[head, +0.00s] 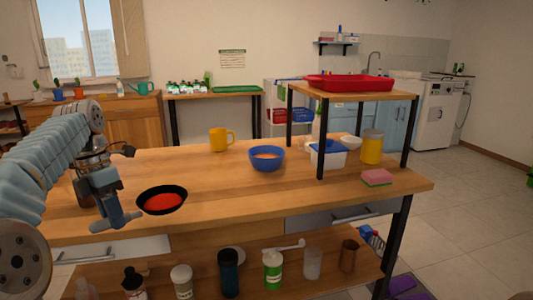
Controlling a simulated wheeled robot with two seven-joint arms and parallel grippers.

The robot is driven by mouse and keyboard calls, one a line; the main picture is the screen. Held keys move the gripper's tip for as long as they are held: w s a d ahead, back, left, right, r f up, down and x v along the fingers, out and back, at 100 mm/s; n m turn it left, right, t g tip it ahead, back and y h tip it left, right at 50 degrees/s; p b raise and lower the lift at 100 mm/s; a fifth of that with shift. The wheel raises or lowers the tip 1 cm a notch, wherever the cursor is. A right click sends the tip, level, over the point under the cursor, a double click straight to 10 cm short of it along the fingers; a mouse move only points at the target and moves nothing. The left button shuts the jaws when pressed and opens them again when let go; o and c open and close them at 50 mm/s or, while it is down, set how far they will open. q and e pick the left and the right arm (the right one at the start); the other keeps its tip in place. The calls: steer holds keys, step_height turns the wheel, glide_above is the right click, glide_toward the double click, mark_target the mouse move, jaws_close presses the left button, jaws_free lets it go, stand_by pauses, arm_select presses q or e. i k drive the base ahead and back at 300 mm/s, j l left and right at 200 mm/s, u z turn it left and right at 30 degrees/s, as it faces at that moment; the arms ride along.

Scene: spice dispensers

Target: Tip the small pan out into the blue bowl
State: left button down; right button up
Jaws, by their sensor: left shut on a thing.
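The small black pan (162,189) is at the left front of the wooden table, with a red filling (163,202) in it. It looks about level; I cannot tell whether it touches the tabletop or is just above it. The blue bowl (267,165) stands upright at mid-table, to the right of and behind the pan, with something orange-tan inside. My right gripper is not in view.
A yellow mug (219,139) stands behind the bowl to the left. A raised wooden shelf (345,96) carries a red tray (350,84). Under it are a white-and-blue tub (328,155) and a yellow canister (371,149). A pink-green sponge (377,177) lies right. The tabletop between pan and bowl is clear.

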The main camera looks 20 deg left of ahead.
mark_target(267, 159)
steer(key=i, duration=1.5)
